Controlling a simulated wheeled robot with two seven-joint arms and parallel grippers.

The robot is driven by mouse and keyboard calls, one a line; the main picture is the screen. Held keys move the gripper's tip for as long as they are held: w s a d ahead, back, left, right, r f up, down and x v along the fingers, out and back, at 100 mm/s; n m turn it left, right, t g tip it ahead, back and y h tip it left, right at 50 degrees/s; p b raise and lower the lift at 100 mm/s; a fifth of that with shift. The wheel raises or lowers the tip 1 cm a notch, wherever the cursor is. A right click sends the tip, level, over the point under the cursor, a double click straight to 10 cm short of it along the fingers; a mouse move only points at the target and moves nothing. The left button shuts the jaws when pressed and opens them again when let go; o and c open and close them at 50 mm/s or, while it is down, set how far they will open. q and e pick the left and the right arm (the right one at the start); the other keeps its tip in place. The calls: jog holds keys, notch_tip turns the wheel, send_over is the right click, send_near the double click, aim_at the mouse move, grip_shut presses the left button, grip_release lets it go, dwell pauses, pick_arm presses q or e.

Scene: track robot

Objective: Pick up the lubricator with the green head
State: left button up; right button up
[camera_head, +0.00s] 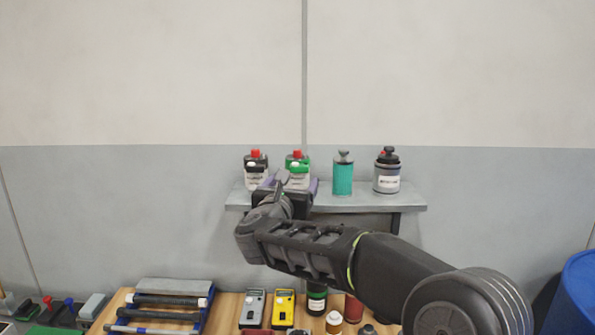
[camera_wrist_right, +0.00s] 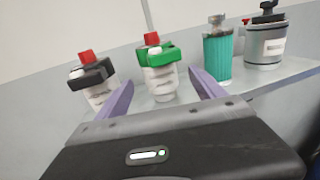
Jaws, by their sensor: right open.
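The lubricator with the green head (camera_head: 298,169) stands upright on a wall shelf, with a red cap and a pale body. It also shows in the right wrist view (camera_wrist_right: 157,75), framed between the two purple fingers. My right gripper (camera_head: 292,186) is open and in front of this lubricator, with its fingers pointing toward it. In the right wrist view the gripper (camera_wrist_right: 160,97) is empty, one finger on each side of the lubricator's lower body. I cannot tell whether the fingers touch it. The lower body is partly hidden by the gripper in the head view. My left gripper is not in view.
A lubricator with a black head (camera_head: 255,170) stands just left on the shelf (camera_head: 410,199). A teal bottle (camera_head: 343,175) and a grey bottle (camera_head: 387,174) stand to the right. Below, a wooden bench (camera_head: 228,308) holds tools and bottles. A blue barrel (camera_head: 578,295) is at right.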

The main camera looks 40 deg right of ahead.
aim_at(295, 180)
jog(key=p+x, duration=0.1)
jog(key=x, duration=0.2)
jog(key=shift+w+d, duration=0.15)
jog(key=shift+d, duration=0.05)
jog(key=shift+c, duration=0.5)
jog(key=c, duration=1.6)
jog(key=shift+o, duration=0.2)
notch_tip(295, 180, up, 10)
jog(key=shift+r, duration=0.1)
